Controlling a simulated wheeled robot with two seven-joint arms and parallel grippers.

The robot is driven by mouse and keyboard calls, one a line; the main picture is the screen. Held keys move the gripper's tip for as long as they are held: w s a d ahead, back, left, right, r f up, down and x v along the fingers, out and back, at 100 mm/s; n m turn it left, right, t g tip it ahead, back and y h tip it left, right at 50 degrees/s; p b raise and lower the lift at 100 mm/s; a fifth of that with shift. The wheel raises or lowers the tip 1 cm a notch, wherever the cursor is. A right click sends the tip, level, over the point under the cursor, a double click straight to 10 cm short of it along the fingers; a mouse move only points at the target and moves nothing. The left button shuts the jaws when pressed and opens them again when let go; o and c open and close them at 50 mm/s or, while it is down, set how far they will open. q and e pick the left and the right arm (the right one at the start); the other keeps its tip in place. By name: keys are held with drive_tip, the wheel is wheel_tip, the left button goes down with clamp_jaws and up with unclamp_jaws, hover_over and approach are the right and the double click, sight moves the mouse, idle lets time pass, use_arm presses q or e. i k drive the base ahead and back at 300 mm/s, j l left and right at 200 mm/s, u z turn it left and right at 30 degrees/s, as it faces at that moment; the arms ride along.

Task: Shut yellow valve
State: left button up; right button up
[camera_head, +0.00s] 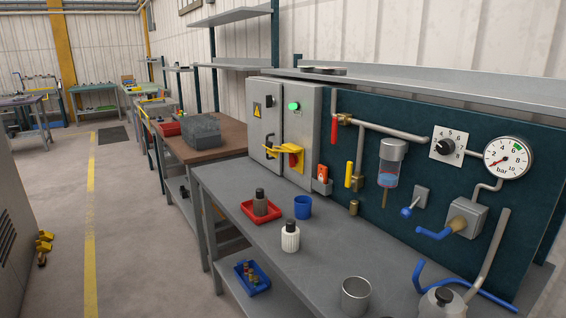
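A yellow valve handle (348,174) is on the dark teal panel behind the workbench. It points straight down, roughly parallel to the grey vertical pipe (362,150) beside it. A brass fitting (354,208) shows below the handle. A red valve handle (333,130) hangs down at the upper left of it, by a brass joint on the upper pipe. Neither of my grippers shows in the head view, and nothing is touching the yellow handle.
The grey workbench (335,235) in front holds a blue cup (303,207), a white bottle (290,237), a red tray (262,212) and a metal cup (355,295). An electrical cabinet (305,118) stands left of the panel. A filter bowl (389,165) and gauge (508,157) are to the right.

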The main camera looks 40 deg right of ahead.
sight(348, 183)
drive_tip(key=i+j+z, duration=0.15)
drive_tip(key=i, duration=0.35)
drive_tip(key=i+j+z, duration=0.15)
drive_tip(key=i, duration=0.35)
drive_tip(key=i+z, duration=0.25)
drive_tip(key=z, duration=0.25)
drive_tip(key=i+z, duration=0.3)
drive_tip(key=z, duration=0.2)
drive_tip(key=i+j+z, duration=0.15)
drive_tip(key=z, duration=0.35)
drive_tip(key=i+j, duration=0.05)
drive_tip(key=i, duration=0.05)
